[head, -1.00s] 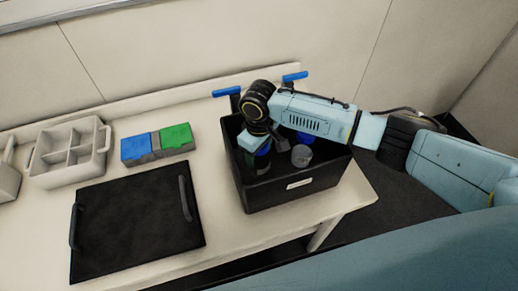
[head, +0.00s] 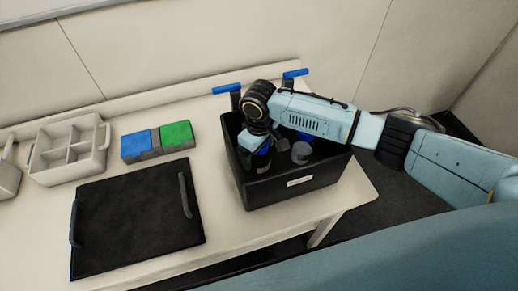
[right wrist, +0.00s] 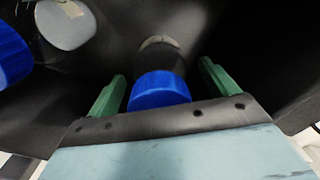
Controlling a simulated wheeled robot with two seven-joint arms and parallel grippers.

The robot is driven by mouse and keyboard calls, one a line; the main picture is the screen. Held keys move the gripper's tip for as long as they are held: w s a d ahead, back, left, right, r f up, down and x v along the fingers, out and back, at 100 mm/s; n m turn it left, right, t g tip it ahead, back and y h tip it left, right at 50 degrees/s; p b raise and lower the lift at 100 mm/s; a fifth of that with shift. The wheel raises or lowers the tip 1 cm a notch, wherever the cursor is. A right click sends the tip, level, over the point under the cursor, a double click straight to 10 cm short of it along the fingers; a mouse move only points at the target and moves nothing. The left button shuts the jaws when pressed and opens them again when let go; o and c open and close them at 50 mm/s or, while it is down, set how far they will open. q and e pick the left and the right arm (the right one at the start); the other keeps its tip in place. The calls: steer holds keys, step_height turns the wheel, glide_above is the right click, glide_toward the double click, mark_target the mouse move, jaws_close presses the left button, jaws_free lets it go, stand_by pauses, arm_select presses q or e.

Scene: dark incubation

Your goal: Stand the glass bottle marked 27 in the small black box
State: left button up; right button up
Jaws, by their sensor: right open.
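A black box (head: 300,190) with a white label on its front stands open at the right of the table. My right gripper (head: 262,150) reaches down into the left part of the box. In the right wrist view its green fingers are open on either side of a dark bottle with a blue cap (right wrist: 160,90); I cannot tell whether they touch it. Another blue cap (right wrist: 10,52) and a pale round top (right wrist: 66,24) show at the left. No number 27 is readable. My left gripper is out of view.
A flat black panel with two handles (head: 130,230) lies at the front left. A blue block (head: 140,143) and a green block (head: 177,135) stand behind it, beside a pale divided caddy (head: 45,165). Blue-handled posts (head: 228,89) rise behind the box.

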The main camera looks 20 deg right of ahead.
step_height(320, 180, up, 13)
steer(key=shift+r, duration=0.2)
stand_by(0.3)
